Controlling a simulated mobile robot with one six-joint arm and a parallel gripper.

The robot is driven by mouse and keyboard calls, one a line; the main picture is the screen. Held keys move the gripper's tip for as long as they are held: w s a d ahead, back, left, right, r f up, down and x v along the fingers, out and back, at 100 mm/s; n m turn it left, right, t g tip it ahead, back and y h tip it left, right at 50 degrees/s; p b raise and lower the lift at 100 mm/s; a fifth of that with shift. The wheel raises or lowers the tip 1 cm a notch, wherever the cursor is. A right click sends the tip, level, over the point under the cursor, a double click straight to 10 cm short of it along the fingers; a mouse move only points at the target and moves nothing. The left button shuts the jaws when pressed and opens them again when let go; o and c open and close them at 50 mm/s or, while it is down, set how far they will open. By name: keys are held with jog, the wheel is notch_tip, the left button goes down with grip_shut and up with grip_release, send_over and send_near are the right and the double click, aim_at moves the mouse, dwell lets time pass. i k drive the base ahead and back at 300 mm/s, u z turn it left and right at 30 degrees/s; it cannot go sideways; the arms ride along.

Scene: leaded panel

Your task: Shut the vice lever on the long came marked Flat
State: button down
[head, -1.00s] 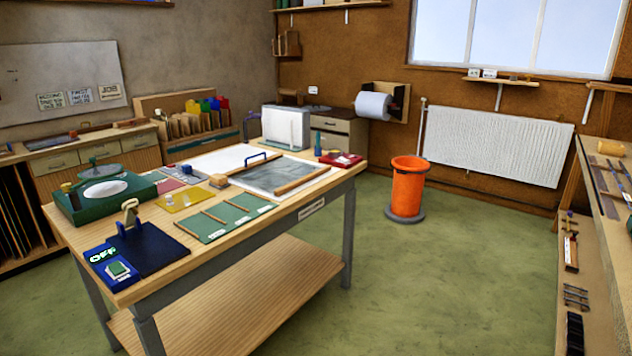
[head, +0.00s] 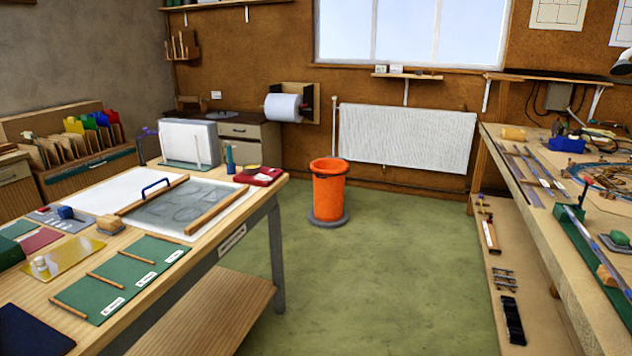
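Long grey came-like strips (head: 521,178) lie along the left part of the right-hand bench. Small pale labels show on or beside them, too small to read, so I cannot tell which is marked Flat. A long green fixture (head: 590,243) stands along the near part of that bench, with a thin dark upright piece (head: 582,193) at its far end. It may be the vice with its lever, but I cannot tell for sure, nor whether the lever is open or shut. The fixture's near end is cut off by the picture's right edge. My gripper is not in view.
The right bench (head: 553,247) also carries a blue tool (head: 567,144). A large worktable (head: 215,262) stands at left. An orange bin (head: 328,190) stands near the radiator (head: 405,137). Green floor (head: 400,270) is clear between table and bench.

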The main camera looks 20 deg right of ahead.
aim_at(589, 180)
jog(key=z, duration=0.65)
jog(key=i, duration=0.85)
jog(key=z, duration=0.35)
